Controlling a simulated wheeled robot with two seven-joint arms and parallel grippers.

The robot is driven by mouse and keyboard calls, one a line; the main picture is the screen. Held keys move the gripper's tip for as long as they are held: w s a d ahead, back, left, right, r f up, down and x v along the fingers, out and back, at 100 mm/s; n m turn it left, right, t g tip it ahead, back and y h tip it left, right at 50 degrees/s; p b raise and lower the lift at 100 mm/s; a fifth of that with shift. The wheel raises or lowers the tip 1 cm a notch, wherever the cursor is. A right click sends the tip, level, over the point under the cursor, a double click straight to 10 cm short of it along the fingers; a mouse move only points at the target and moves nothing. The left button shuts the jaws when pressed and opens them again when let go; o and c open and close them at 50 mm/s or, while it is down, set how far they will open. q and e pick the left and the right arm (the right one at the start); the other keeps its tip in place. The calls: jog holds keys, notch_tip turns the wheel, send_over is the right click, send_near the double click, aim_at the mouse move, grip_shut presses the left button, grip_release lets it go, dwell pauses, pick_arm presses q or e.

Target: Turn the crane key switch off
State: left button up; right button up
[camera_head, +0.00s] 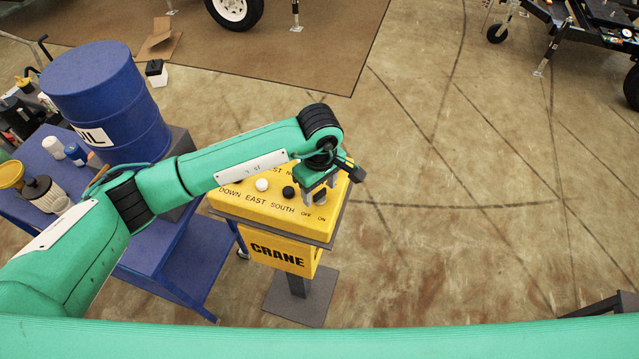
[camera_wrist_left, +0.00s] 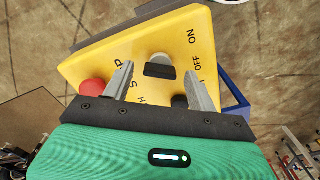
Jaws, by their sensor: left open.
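The yellow crane control box (camera_head: 278,222) stands on a post, with its sloped panel facing up. The key switch (camera_head: 320,197) sits at the panel's right end, by the OFF and ON labels. My left gripper (camera_head: 318,190) is over it, partly hiding it. In the left wrist view, the black key switch (camera_wrist_left: 160,71) lies between the two fingers of my open left gripper (camera_wrist_left: 159,75), with a visible gap on each side. Its bar lies crosswise, its right end toward the OFF label. My right gripper is not in view.
A white button (camera_head: 262,185) and a black button (camera_head: 288,192) sit on the panel close to the gripper. A red button (camera_wrist_left: 92,91) is near the left finger. A blue oil drum (camera_head: 105,100) stands on a blue cart (camera_head: 140,258) left.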

pick_arm(q)
jog(key=shift+f, duration=0.1)
jog(key=c, duration=1)
jog(key=shift+f+n+b, duration=0.2)
jog(key=shift+n+b, duration=0.2)
jog(key=shift+b, duration=0.5)
jog(key=n+b, duration=0.8)
jog(key=b, duration=0.4)
jog(key=n+b, duration=0.3)
jog(key=shift+r, duration=0.2)
jog(key=o, duration=1)
